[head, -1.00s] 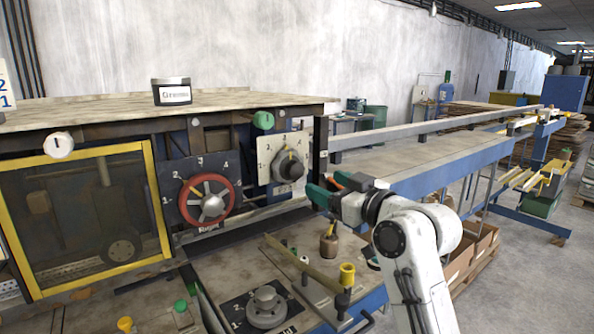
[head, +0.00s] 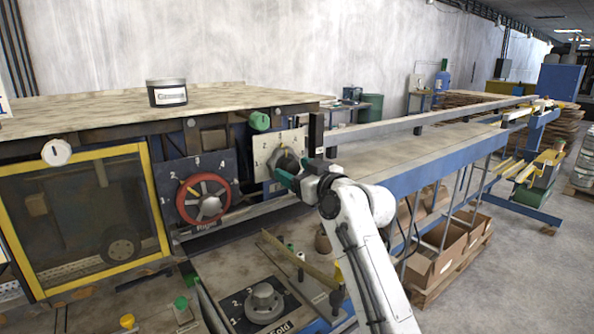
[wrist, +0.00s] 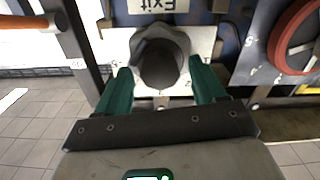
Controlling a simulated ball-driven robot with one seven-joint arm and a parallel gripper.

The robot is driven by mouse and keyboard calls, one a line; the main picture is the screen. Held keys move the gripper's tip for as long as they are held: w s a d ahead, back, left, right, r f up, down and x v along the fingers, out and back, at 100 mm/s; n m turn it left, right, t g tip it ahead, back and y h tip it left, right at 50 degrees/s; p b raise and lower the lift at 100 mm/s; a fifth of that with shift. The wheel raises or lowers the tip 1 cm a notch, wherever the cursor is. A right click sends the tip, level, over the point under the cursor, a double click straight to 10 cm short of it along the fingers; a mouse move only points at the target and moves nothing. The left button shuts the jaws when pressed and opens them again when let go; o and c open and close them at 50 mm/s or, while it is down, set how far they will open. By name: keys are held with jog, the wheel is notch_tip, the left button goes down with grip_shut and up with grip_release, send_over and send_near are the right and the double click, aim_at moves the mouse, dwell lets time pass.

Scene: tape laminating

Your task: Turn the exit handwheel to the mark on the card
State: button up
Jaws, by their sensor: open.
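The exit handwheel is a dark grey lobed knob (wrist: 160,62) on a pale numbered plate (wrist: 205,42). The plate carries an upside-down "Exit" label (wrist: 157,5) in the wrist view. In the head view the handwheel (head: 286,160) is partly covered by my gripper (head: 288,172). My gripper (wrist: 160,72) is open, with one green finger on each side of the knob. I cannot tell whether either finger touches it. The plate's numbers are too partly hidden to read the setting. I cannot make out a card with a mark.
A red handwheel (head: 203,198) on a dark numbered plate sits left of the exit plate. A grey knob (head: 264,301) sits on the lower bench. A green knob (head: 259,121) is above the exit plate. A blue-framed conveyor (head: 420,165) runs off to the right.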

jog(key=c, duration=1.1)
jog(key=shift+o, duration=0.2)
jog(key=shift+f+b, duration=0.1)
jog(key=shift+b, duration=0.25)
